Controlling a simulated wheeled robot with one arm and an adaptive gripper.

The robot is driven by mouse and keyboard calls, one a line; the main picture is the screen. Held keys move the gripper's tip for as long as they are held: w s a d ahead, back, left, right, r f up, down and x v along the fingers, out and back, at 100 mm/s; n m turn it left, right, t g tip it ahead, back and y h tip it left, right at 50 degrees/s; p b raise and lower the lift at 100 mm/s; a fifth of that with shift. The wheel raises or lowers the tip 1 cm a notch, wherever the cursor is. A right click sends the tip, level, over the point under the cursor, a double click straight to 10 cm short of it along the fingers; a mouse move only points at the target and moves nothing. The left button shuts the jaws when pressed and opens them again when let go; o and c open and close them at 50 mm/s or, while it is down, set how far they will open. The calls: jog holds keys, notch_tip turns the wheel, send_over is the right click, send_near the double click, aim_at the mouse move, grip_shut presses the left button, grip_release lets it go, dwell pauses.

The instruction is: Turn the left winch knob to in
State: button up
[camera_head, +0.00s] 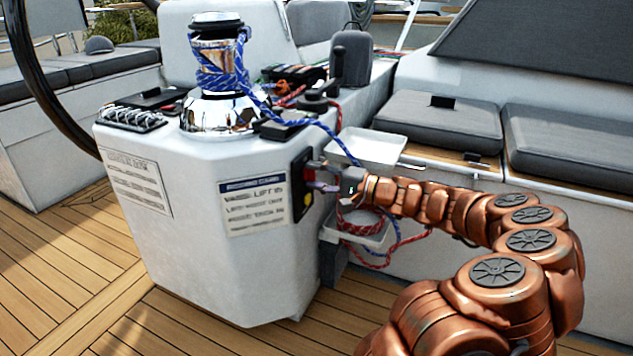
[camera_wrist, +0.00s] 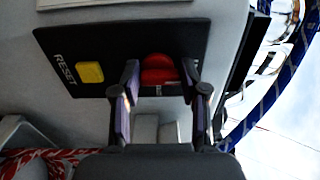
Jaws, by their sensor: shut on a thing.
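The red knob (camera_wrist: 158,70) sits on a black panel (camera_wrist: 110,48), next to a yellow button (camera_wrist: 89,72) labelled RESET. In the wrist view the fingers of my gripper (camera_wrist: 160,82) stand on either side of the knob, shut on it. In the head view my gripper (camera_head: 322,178) reaches the panel (camera_head: 300,165) on the right side of the white console (camera_head: 200,260). The knob's pointer and most of its label are hidden by the fingers, so I cannot tell its setting.
A chrome winch (camera_head: 215,108) wrapped in blue rope stands on the console. A white tray (camera_head: 368,150) sits just above my gripper, and a lower tray (camera_head: 352,228) holds red rope below it. Grey seat cushions (camera_head: 440,125) lie to the right. The wooden deck (camera_head: 60,270) is clear at left.

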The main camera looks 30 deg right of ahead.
jog(key=shift+a+f, duration=0.1)
jog(key=shift+a, duration=0.05)
jog(key=o, duration=1.1)
jog(key=shift+o, duration=0.2)
jog(key=shift+s+d, duration=0.5)
jog(key=v, duration=1)
jog(key=shift+s, duration=0.35)
jog(key=shift+d, duration=0.1)
